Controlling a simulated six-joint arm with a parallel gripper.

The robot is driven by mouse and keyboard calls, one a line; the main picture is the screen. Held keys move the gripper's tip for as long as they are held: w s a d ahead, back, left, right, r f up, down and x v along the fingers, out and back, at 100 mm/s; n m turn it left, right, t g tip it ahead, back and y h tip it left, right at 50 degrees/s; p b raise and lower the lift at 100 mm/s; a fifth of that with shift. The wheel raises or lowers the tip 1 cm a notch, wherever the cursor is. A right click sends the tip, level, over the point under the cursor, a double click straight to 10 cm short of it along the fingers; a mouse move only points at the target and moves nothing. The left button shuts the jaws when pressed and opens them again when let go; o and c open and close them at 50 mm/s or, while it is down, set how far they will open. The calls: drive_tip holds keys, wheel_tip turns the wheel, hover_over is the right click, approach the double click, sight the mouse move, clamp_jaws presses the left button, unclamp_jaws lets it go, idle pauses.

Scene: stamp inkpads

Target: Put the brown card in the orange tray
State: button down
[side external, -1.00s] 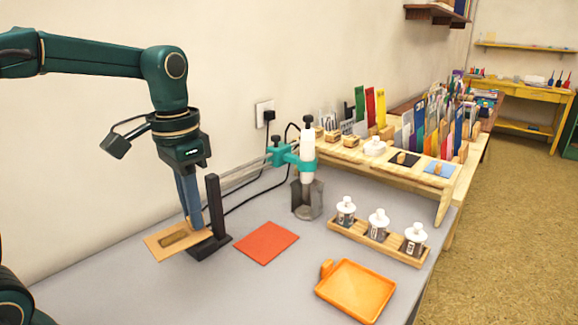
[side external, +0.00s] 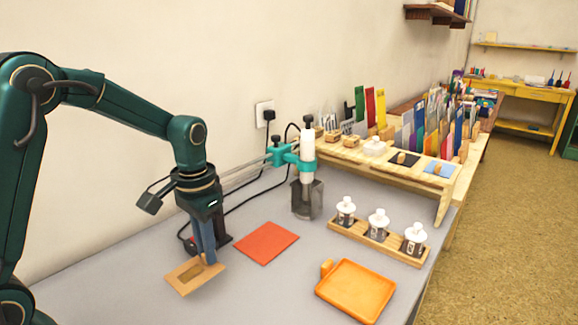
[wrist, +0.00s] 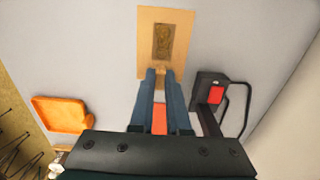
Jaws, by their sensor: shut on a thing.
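The brown card (side external: 190,277) is tan with a darker rectangle in its middle. My gripper (side external: 208,262) is shut on one end of it, in front of the dark stand. In the wrist view the card (wrist: 165,62) sticks out beyond my fingertips (wrist: 161,72), which pinch its near edge. I cannot tell how high it is above the table. The orange tray (side external: 332,294) lies at the front right of the table, apart from the card. No card shows in it. It also shows at the left of the wrist view (wrist: 62,114).
A wooden rack (side external: 368,243) with white-capped bottles stands behind the tray. A dark stand (side external: 222,243) is just behind my gripper. A clamp (side external: 290,155) holds a white cylinder over a grey cup.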

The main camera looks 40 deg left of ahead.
sight(225, 288)
drive_tip(key=shift+w+d+f, duration=0.35)
drive_tip(key=shift+d+f, duration=0.1)
drive_tip(key=shift+d, duration=0.1)
drive_tip(key=shift+w+d+f, duration=0.3)
drive_tip(key=shift+d+f, duration=0.1)
drive_tip(key=shift+d, duration=0.15)
drive_tip(key=shift+f, duration=1.95)
drive_tip(key=shift+f, duration=0.1)
drive_tip(key=c, duration=0.9)
unclamp_jaws()
